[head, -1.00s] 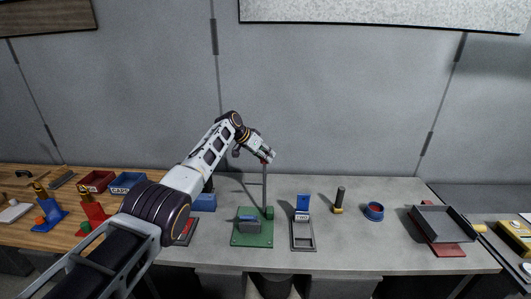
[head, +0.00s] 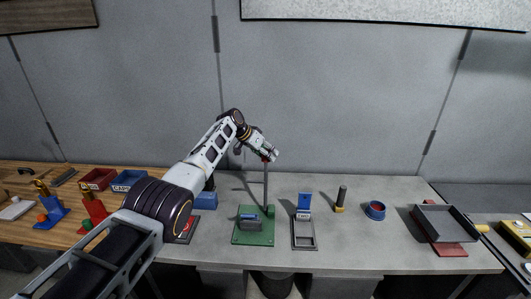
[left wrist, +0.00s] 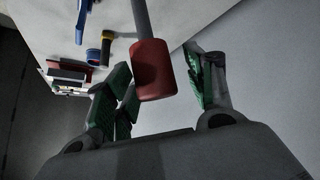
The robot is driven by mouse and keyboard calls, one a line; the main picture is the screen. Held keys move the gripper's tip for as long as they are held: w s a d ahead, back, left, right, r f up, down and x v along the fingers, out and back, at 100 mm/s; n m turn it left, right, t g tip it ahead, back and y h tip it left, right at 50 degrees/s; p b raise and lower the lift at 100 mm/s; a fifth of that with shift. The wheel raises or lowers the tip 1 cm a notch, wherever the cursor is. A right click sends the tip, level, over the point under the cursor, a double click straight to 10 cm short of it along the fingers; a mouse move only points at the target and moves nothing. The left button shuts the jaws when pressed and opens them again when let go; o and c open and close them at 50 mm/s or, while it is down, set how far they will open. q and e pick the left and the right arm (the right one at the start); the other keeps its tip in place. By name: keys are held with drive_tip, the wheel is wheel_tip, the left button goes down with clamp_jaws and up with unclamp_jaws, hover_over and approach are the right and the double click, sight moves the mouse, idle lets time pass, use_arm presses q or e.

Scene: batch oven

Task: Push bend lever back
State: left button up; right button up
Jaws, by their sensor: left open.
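The bend lever is a grey rod (head: 266,188) with a red grip at its top, standing nearly upright on a green base plate (head: 241,239). My left gripper (head: 269,157) is at the top of the lever, reaching in from the left. In the left wrist view, the red grip (left wrist: 153,70) sits between the open fingers of my left gripper (left wrist: 158,82), with a visible gap to the right finger. I cannot tell whether the left finger touches it. My right gripper is not in view.
A grey frame with a blue block (head: 304,202), a black-and-yellow post (head: 341,198) and a blue round dish (head: 375,210) stand right of the lever. A grey tray (head: 443,222) is farther right. Red (head: 97,179) and blue bins stand on the left. The wall is behind.

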use_arm(q)
drive_tip(key=shift+a+r, duration=0.2)
drive_tip(key=shift+r, duration=0.1)
drive_tip(key=v, duration=1.1)
idle(0.8)
drive_tip(key=shift+s, duration=0.1)
